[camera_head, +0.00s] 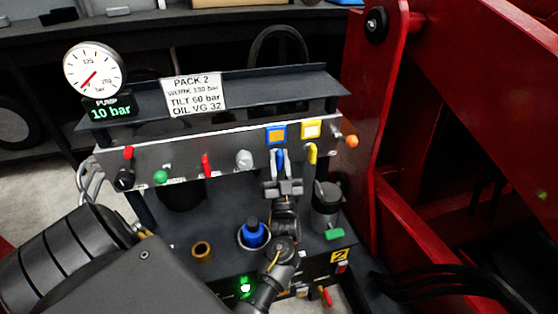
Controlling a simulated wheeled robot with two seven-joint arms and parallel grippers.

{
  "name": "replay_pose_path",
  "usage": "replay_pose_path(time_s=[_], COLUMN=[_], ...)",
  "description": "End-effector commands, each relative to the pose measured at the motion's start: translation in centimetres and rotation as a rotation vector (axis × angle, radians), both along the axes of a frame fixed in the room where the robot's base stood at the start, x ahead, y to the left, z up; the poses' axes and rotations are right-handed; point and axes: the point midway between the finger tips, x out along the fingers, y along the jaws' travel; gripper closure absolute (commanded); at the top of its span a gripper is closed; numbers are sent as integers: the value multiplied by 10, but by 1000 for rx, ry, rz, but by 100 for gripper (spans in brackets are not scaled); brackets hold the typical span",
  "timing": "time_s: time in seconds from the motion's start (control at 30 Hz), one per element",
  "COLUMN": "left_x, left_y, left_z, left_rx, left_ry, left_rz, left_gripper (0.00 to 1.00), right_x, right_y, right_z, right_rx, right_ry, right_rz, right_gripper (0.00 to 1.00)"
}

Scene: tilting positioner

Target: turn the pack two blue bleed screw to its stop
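The PACK 2 panel (220,148) carries a row of valves and knobs. Near its right end, below a blue square tag (276,135), is the blue bleed screw (280,157). My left gripper (281,163) reaches up to it from below. Its two grey fingers stand close on either side of the blue screw and appear shut on it. The fingers hide the lower part of the screw, so its turn angle cannot be read. My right gripper is not in view.
The pump gauge (93,70) display reads 10 bar. Red steelwork (380,130) stands at right.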

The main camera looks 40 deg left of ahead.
Motion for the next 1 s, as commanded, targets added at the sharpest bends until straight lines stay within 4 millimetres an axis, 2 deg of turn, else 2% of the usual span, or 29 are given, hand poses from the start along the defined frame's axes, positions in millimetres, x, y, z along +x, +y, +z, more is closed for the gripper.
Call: replay_pose_path(time_s=[0.03,0.1,0.33,0.47,0.67,1.0], left_x=[0,0,0,0,-1,-1], left_y=[0,0,0,1,1,1], left_z=[0,0,0,3,9,12], left_rx=[0,0,2,21,138,447], left_ry=[0,0,1,28,194,640], left_rz=[0,0,0,0,-1,-2], left_gripper=[71,65,65,65,65,65], right_x=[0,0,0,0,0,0], right_y=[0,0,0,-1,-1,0], right_z=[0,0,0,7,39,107], right_rx=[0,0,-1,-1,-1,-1], right_ry=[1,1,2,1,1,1], right_rz=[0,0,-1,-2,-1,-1], right_gripper=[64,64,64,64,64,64])
